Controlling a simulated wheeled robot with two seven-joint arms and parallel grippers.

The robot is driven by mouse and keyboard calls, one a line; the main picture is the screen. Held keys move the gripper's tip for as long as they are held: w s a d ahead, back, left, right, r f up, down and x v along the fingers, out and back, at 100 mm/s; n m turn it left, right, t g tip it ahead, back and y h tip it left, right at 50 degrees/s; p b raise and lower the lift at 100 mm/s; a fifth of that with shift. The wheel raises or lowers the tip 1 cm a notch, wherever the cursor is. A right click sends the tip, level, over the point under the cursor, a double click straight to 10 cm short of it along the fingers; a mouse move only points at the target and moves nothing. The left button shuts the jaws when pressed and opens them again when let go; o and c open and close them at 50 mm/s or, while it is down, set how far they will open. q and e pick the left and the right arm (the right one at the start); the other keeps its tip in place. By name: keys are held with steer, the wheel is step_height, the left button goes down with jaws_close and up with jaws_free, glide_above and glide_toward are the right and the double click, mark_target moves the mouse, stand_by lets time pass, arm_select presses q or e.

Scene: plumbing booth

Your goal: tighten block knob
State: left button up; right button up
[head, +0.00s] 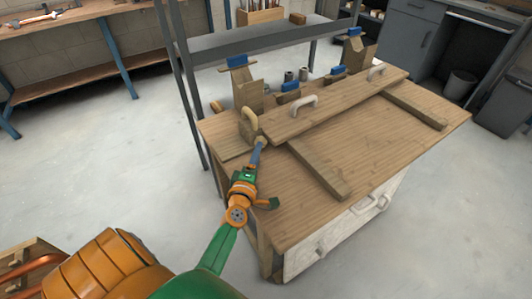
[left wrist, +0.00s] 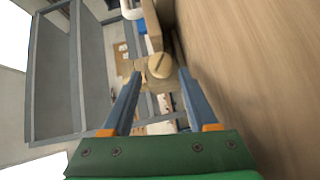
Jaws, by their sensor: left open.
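A round tan knob with a dark slot (left wrist: 159,66) shows in the left wrist view, on the end of a wooden block. My left gripper (left wrist: 159,78) is open, with its blue fingers on either side of the knob near their tips. I cannot tell whether they touch it. In the head view my left gripper (head: 260,148) is at the left edge of the wooden workbench (head: 340,150). The knob is small there, at the near-left end of the long board (head: 335,106). My right gripper is not in view.
A curved tan handle (head: 247,124) and white handles (head: 303,104) stand close by. Upright wooden blocks with blue tops (head: 238,62) and a grey shelf frame (head: 250,40) are behind. Wooden strips (head: 318,169) lie on the bench, whose front right is clear.

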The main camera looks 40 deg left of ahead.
arm_select(q)
steer(key=x, duration=0.4)
steer(key=shift+w+a+f+b, duration=0.1)
steer(key=shift+b, duration=0.2)
steer(key=shift+c, duration=0.4)
jaws_close()
steer(key=shift+p, duration=0.35)
steer(key=m+g+p, duration=0.1)
steer(key=p, duration=0.2)
steer(key=r+m+g+p, duration=0.1)
steer(key=p, duration=0.3)
steer(key=g+p, duration=0.1)
steer(key=p, duration=0.3)
steer(key=shift+r+m+g+h, duration=0.3)
steer(key=shift+m, duration=0.1)
steer(key=shift+w+f+m+g+p, duration=0.15)
steer(key=shift+m+g+p, duration=0.3)
steer(key=shift+p, duration=0.75)
steer(key=shift+f+g+p, duration=0.1)
steer(key=shift+g+p, duration=0.15)
steer(key=shift+p, duration=0.05)
